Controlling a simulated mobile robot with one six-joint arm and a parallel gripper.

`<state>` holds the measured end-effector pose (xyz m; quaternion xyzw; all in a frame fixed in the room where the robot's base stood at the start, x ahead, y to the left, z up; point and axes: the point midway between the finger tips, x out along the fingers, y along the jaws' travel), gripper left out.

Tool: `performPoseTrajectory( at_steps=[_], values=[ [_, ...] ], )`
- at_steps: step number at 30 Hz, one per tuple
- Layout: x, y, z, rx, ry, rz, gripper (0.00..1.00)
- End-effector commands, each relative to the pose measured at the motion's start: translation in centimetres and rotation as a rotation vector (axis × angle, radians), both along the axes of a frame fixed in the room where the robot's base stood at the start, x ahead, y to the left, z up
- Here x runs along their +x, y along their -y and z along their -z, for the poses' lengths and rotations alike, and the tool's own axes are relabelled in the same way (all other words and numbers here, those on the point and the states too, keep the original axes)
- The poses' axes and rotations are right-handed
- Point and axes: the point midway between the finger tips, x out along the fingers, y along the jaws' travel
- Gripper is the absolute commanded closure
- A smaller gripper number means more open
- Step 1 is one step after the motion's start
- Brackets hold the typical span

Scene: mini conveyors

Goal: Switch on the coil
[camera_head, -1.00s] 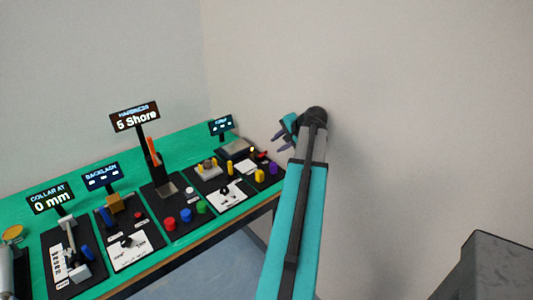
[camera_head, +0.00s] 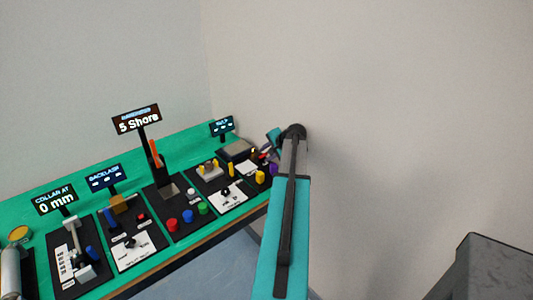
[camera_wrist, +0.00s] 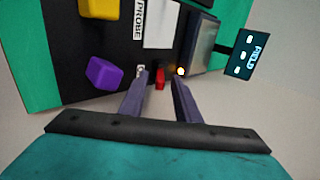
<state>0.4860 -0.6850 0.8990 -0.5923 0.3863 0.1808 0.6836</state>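The station with the small "FIELD" display (camera_wrist: 244,57) is at the far right end of the bench; the display also shows in the head view (camera_head: 221,126). In the wrist view a small red switch-like part (camera_wrist: 160,78) stands on its black panel (camera_wrist: 120,45), beside a small glowing yellowish light (camera_wrist: 180,71). My gripper (camera_wrist: 162,93) is open, its two purple fingers on either side of the red part. I cannot tell whether they touch it. In the head view my gripper (camera_head: 271,150) is at that panel, partly hidden by my arm. No part is labelled coil legibly.
A purple knob (camera_wrist: 103,72) and a yellow knob (camera_wrist: 98,6) are close to the left of my fingers. Other stations with knobs and displays fill the green bench (camera_head: 178,141) leftward.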

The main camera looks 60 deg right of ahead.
Motion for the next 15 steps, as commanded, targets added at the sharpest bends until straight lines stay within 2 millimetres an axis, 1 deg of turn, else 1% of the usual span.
performPoseTrajectory(
  at_steps=[1, 6, 14, 15],
  values=[
    [0.32, 0.14, 0.22, 0.001, 0.0, -0.001, 0.7],
    [0.69, 0.24, 0.84, 0.002, -0.001, 0.0, 0.7],
    [0.67, 0.26, 0.91, 0.0, 0.0, 0.001, 0.7],
    [0.66, 0.27, 0.91, 0.0, 0.0, 0.001, 0.72]
  ],
)
